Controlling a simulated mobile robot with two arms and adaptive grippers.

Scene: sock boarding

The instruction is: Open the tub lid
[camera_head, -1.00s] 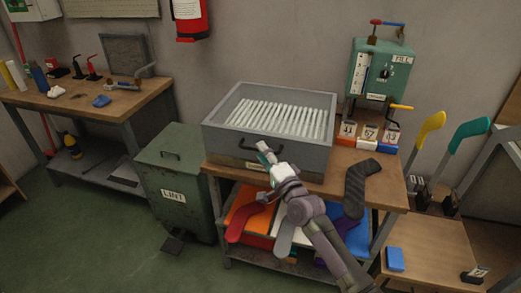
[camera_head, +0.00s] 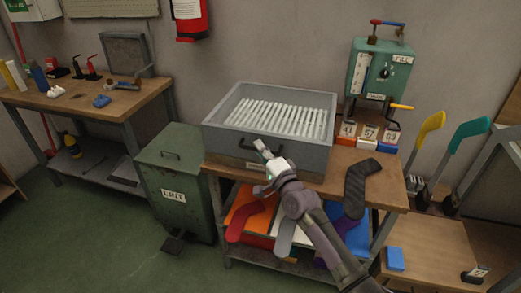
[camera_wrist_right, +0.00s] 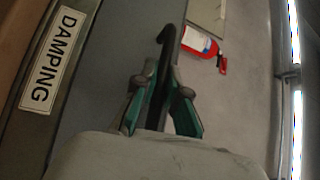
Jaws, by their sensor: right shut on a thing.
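The tub (camera_head: 222,137) is a grey metal box on the wooden bench. Its raised rim surrounds a row of white slats, and I cannot make out a separate lid panel. A dark bar handle (camera_head: 246,150) is on its front side. My right gripper (camera_head: 262,149) is at the front of the tub, over part of the handle. In the right wrist view the teal fingers (camera_wrist_right: 160,108) are shut on the dark handle (camera_wrist_right: 165,48), beside the tub's DAMPING label (camera_wrist_right: 48,58). My left gripper is not in view.
A green LINT bin (camera_head: 165,160) stands left of the bench. A dark sock form (camera_head: 357,190) lies right of the tub, near numbered blocks (camera_head: 368,135) and a green FILL tank (camera_head: 380,68). Colored bins with socks (camera_head: 245,222) sit below the bench top.

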